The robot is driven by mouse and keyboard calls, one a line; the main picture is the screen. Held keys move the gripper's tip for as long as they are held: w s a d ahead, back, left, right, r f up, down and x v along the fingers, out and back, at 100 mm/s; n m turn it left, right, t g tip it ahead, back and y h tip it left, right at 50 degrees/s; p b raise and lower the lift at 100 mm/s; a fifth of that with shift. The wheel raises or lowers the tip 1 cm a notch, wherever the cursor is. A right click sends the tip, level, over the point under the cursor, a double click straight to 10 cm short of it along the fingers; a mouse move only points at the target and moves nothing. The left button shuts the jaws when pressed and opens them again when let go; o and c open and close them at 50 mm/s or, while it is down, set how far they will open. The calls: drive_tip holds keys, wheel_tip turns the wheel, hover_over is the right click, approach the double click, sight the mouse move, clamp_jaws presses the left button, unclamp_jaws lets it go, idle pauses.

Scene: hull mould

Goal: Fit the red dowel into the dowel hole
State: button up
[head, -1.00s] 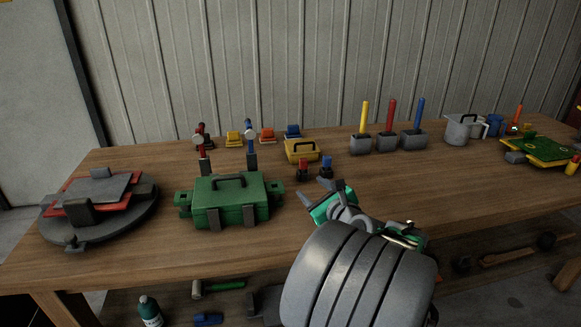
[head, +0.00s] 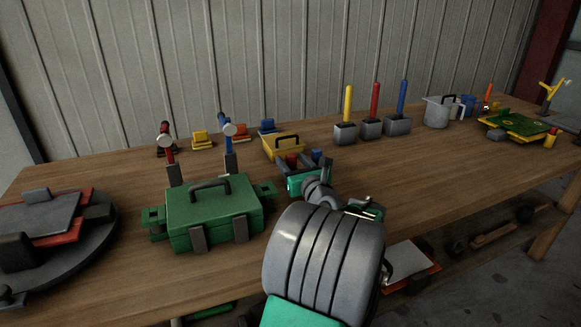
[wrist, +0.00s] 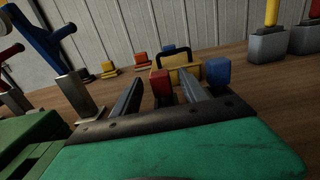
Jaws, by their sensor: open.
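A tall red rod (head: 375,100) stands upright in a grey block, between a yellow rod (head: 348,104) and a blue rod (head: 402,97). A short red piece (wrist: 160,83) and a short blue piece (wrist: 216,73) are on the bench near my gripper; I cannot tell which red thing is the dowel. My gripper (head: 304,169) is open and empty. In the wrist view, the short red piece shows between its fingers and the blue one right of the right finger; whether they touch is unclear. I cannot make out the dowel hole.
A green toolbox (head: 212,213) stands left of my gripper, with two hammers upright behind it. A yellow tote (head: 270,148) is just beyond my gripper. A green board (head: 515,122) lies at the far right.

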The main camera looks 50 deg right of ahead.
drive_tip(key=shift+w+d, duration=0.35)
drive_tip(key=shift+w, duration=0.2)
drive_tip(key=shift+r, duration=0.1)
drive_tip(key=shift+c, duration=0.3)
clamp_jaws()
